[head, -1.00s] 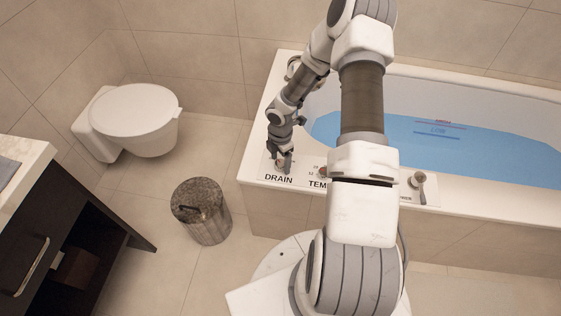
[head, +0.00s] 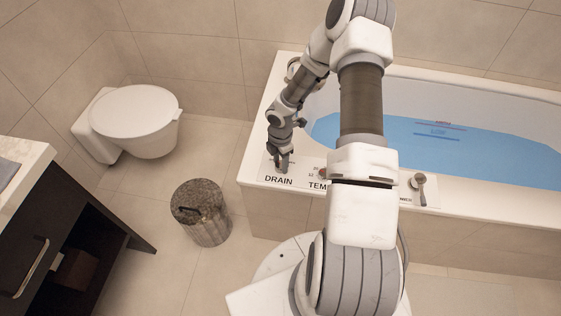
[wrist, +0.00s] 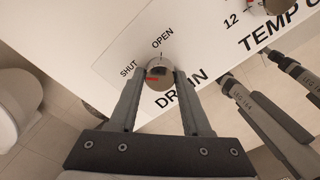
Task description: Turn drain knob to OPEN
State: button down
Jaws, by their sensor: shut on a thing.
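The drain knob (wrist: 160,68) is a small round metal knob with a red mark on its lower left, seen in the wrist view. The label SHUT (wrist: 128,69) is on its left and OPEN (wrist: 162,38) is above it. My gripper (wrist: 159,80) has a finger on each side of the knob and is shut on it. In the head view my gripper (head: 282,165) is down at the DRAIN label (head: 278,179) on the tub's front left corner, and mostly hides the knob.
The temperature knob (wrist: 279,5) is close to the right of the drain knob. The bathtub (head: 253,150) holds blue water (head: 350,135).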

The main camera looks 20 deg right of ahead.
jog(key=m+b, duration=0.1)
jog(key=m, duration=0.7)
jog(key=shift+m+b, duration=0.3)
jog(key=shift+b, duration=0.1)
jog(key=m+b, duration=0.1)
jog(key=m, duration=0.3)
jog(key=shift+m, duration=0.3)
jog(key=shift+m+b, duration=0.35)
jog(key=shift+m, duration=1.85)
jog(key=shift+c, duration=1.8)
grip_release()
